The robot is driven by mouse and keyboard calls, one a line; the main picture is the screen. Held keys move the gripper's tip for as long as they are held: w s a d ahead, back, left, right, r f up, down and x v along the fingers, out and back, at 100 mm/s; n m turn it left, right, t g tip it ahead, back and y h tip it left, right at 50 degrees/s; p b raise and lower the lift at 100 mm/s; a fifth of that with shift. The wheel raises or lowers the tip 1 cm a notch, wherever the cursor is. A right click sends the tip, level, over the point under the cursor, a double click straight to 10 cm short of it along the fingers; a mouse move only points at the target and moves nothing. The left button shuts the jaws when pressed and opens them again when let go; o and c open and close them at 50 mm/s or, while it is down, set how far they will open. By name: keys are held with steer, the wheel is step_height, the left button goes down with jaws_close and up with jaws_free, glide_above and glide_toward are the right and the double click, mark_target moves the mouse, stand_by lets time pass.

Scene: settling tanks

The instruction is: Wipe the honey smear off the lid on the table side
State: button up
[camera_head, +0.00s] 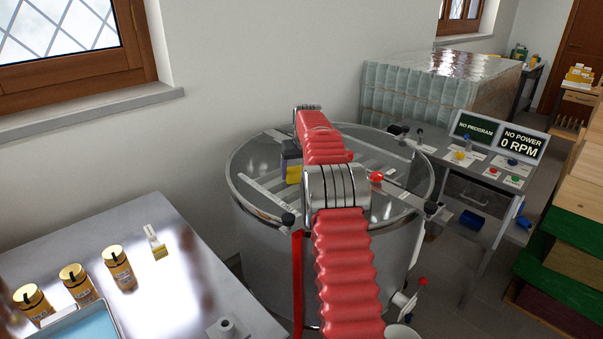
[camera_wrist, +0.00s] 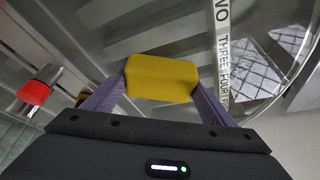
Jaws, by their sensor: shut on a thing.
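My gripper (camera_wrist: 162,80) is shut on a yellow sponge (camera_wrist: 162,68), one finger on each side of it. In the head view, the sponge (camera_head: 294,175) shows beside my red-sleeved arm, over the clear lid (camera_head: 251,165) of the round steel tank. The wrist view looks through the lid (camera_wrist: 275,35) at grey bars below. I cannot tell whether the sponge touches the lid. My arm hides part of the lid.
A steel table (camera_head: 190,285) at the left holds several honey jars (camera_head: 118,268), a brush (camera_head: 155,242) and a blue-filled tray (camera_head: 85,330). A red knob (camera_head: 376,177) stands up on the lid. Wooden boxes (camera_head: 575,225) stand at right.

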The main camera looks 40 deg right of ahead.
mark_target(294, 167)
steer(key=shift+w+a+f, duration=0.1)
steer(key=shift+w+a, duration=0.05)
steer(key=shift+w, duration=0.6)
steer(key=shift+w+a+f, duration=0.1)
steer(key=shift+w+a, duration=0.05)
steer(key=shift+w, duration=0.55)
steer(key=shift+w+d+r, duration=0.1)
steer(key=shift+r, duration=2.95)
steer(key=shift+s, duration=0.2)
